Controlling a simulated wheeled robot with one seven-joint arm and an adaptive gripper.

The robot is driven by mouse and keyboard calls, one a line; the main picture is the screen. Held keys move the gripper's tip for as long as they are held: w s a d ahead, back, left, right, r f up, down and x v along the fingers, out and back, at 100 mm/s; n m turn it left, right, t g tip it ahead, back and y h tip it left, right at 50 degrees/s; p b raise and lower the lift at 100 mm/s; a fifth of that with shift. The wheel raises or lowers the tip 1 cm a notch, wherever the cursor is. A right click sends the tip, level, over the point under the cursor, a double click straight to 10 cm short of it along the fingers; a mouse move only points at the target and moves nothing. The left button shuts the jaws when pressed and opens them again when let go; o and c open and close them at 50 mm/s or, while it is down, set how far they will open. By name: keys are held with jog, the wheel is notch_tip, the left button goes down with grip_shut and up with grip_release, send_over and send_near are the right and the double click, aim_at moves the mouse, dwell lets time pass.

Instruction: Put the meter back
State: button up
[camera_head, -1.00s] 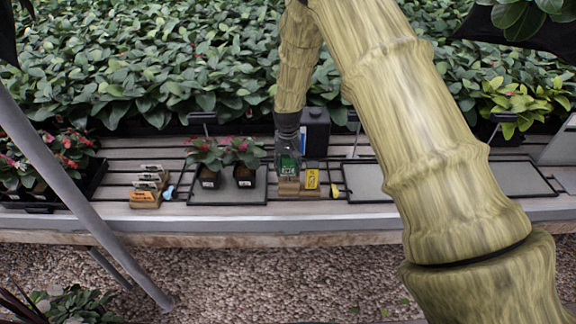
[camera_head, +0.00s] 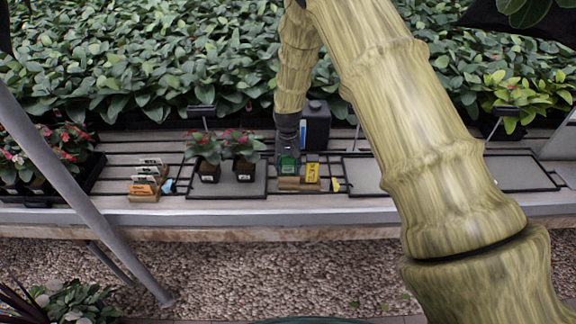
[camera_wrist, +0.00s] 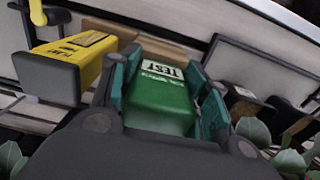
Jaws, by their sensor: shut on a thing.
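My gripper (camera_head: 287,150) points down and is shut on a green meter (camera_head: 288,165) at the bench's front. In the wrist view the green meter (camera_wrist: 160,98), with a white "TEST" label, lies between the two fingers. The meter's lower end is at a wooden holder (camera_head: 290,184), which also shows in the wrist view (camera_wrist: 155,45). I cannot tell whether the meter is fully seated in it. A yellow meter (camera_head: 312,172) stands close beside on the right; in the wrist view it (camera_wrist: 75,55) is on the left, apart from my fingers.
Two potted flowers stand on a grey mat (camera_head: 232,190) left of the holder. A dark canister (camera_head: 316,125) stands close behind. Label cards in a wooden rack (camera_head: 143,197) and a blue item (camera_head: 168,186) are further left. Another grey mat (camera_head: 365,175) on the right is clear.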

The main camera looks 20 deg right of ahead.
jog(key=o, duration=1.1)
notch_tip(320, 180, up, 12)
jog(key=shift+s+f, duration=0.1)
